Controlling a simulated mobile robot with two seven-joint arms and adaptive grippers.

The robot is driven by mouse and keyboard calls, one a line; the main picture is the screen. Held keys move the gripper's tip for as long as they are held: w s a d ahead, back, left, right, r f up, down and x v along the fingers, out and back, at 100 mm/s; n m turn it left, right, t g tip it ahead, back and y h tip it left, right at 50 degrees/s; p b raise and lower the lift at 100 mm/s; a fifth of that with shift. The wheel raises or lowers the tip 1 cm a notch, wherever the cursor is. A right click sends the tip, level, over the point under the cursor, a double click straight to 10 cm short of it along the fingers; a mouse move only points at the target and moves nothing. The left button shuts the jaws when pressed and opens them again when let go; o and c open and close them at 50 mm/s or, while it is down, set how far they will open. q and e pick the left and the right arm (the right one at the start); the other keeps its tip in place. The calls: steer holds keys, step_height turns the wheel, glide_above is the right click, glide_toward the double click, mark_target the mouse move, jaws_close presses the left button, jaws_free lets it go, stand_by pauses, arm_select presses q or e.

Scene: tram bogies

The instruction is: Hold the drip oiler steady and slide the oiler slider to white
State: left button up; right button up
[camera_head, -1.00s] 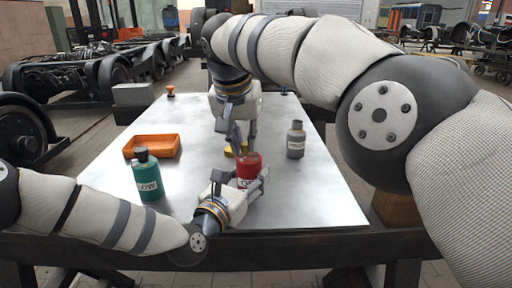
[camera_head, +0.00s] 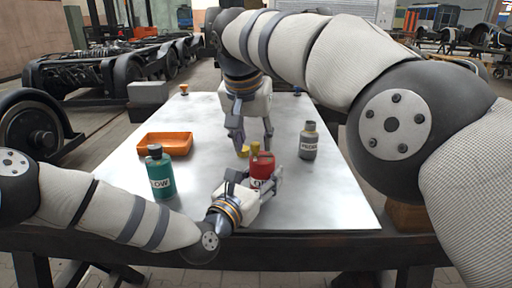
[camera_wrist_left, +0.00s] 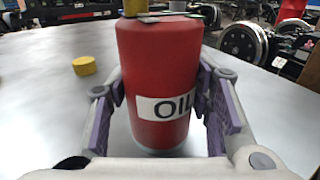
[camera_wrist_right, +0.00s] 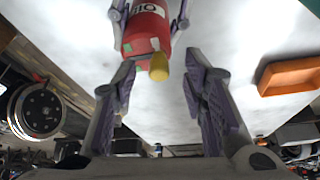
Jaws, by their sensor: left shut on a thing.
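The drip oiler (camera_head: 262,170) is a red can with a white OIL label, upright on the table. My left gripper (camera_head: 255,182) is shut around its sides; in the left wrist view the purple pads flank the can (camera_wrist_left: 158,75). A yellow part (camera_wrist_right: 159,67) shows at the oiler's top in the right wrist view, near a white patch and a green patch (camera_wrist_right: 125,49). I cannot tell which part is the slider. My right gripper (camera_head: 254,146) points down just behind the oiler's top, open and empty, its fingers apart in the right wrist view (camera_wrist_right: 158,85).
A small yellow cylinder (camera_wrist_left: 84,66) stands on the table behind the oiler. A green bottle (camera_head: 159,175) and an orange tray (camera_head: 166,144) are on the left, a grey bottle (camera_head: 309,142) on the right. The table (camera_head: 320,195) is clear at front right.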

arm_select(q)
steer(key=o, duration=1.3)
arm_select(e)
steer(key=v, duration=0.6)
steer(key=shift+s+r, duration=0.2)
steer(key=shift+r, duration=0.15)
